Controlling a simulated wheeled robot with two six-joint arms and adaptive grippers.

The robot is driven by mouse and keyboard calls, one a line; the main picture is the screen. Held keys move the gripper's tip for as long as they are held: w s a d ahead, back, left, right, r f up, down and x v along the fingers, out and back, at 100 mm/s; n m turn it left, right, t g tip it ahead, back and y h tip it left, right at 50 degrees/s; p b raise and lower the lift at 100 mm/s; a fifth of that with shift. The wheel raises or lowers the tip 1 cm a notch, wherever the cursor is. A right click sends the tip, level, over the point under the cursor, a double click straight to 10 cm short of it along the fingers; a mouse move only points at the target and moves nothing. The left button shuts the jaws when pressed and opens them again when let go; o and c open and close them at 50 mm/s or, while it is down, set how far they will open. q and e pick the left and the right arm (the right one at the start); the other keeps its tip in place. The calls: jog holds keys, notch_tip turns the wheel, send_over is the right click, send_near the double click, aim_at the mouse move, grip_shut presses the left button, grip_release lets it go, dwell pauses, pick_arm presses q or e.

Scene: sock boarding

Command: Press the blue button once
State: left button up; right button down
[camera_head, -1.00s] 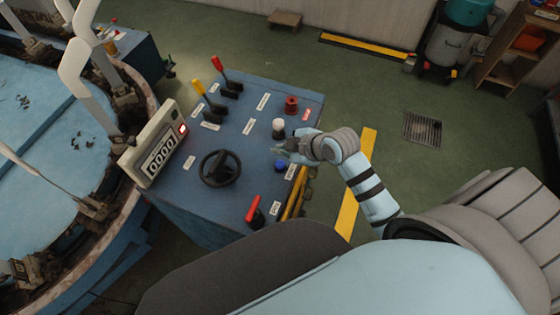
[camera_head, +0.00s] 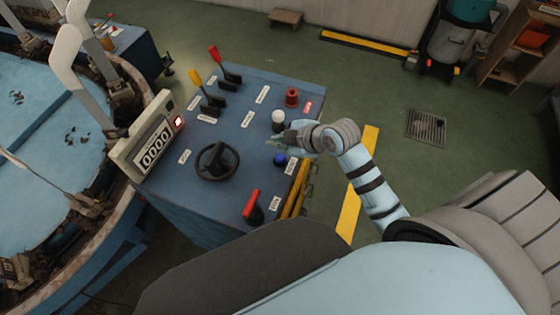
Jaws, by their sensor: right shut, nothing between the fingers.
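The blue button (camera_head: 280,160) sits on the blue control panel (camera_head: 235,115), near its right edge. My right gripper (camera_head: 272,142) is shut and empty. In the picture it lies just above the blue button and just below the white knob (camera_head: 278,117). The button is in plain sight, and I see no finger on it. The height of the fingertips over the panel is hard to tell. My left gripper is not in view.
The panel also carries a red button (camera_head: 292,93), a black handwheel (camera_head: 217,162), a red lever (camera_head: 252,203), a yellow-handled lever (camera_head: 202,88), a red-handled lever (camera_head: 221,62) and a counter box (camera_head: 152,142). The boarding machine (camera_head: 50,130) stands at left.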

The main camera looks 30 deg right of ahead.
aim_at(279, 159)
notch_tip(279, 159, down, 4)
jog(key=b, duration=0.2)
jog(key=shift+b, duration=0.3)
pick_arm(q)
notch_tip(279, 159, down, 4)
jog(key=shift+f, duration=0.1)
pick_arm(e)
jog(key=shift+f, duration=0.4)
dwell(0.4)
jog(key=shift+f, duration=0.35)
pick_arm(q)
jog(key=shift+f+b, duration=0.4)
jog(key=shift+b, duration=0.2)
pick_arm(e)
jog(key=shift+f, duration=0.65)
dwell(0.3)
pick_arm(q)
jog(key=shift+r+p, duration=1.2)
pick_arm(e)
jog(key=shift+r, duration=1.05)
